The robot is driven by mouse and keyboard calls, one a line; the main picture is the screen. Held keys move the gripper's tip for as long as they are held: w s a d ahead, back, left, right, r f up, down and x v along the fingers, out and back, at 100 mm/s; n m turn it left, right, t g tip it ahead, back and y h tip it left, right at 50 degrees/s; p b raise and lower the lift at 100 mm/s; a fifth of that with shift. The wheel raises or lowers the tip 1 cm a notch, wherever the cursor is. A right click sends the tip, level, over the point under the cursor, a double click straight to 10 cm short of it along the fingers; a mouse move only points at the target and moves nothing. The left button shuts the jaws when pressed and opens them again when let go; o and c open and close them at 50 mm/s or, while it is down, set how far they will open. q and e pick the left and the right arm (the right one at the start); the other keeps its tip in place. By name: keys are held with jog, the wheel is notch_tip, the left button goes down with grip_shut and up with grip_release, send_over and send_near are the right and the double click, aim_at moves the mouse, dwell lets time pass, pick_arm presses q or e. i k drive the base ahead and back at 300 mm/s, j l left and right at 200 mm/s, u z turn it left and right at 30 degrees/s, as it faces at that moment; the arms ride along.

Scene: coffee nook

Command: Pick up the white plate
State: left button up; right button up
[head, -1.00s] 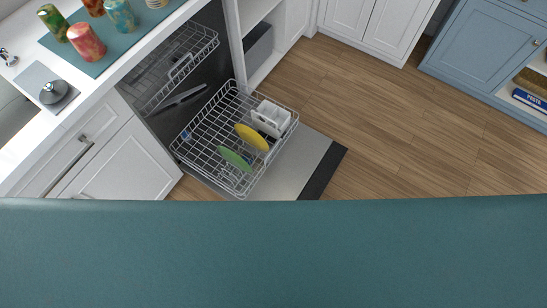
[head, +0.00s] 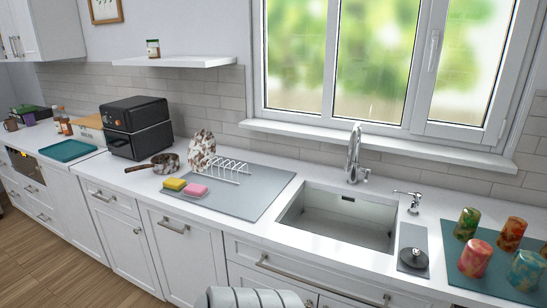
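No plain white plate can be made out in the head view. A round plate with white and brown mottling (head: 201,147) stands upright at the left end of a white wire dish rack (head: 232,172), on a grey mat (head: 250,204) left of the sink. Whether this is the white plate I cannot tell. Neither of my grippers shows. A pale ribbed part, which may be mine, rises at the bottom edge.
A yellow sponge (head: 175,184) and a pink sponge (head: 195,189) lie at the mat's front. A mottled pan (head: 164,163) and a black air fryer (head: 137,127) stand left. The sink (head: 342,218) is empty. Several colourful cups, including a red one (head: 475,257), stand right.

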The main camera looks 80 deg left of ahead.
aim_at(203, 145)
jog(key=u, duration=3.1)
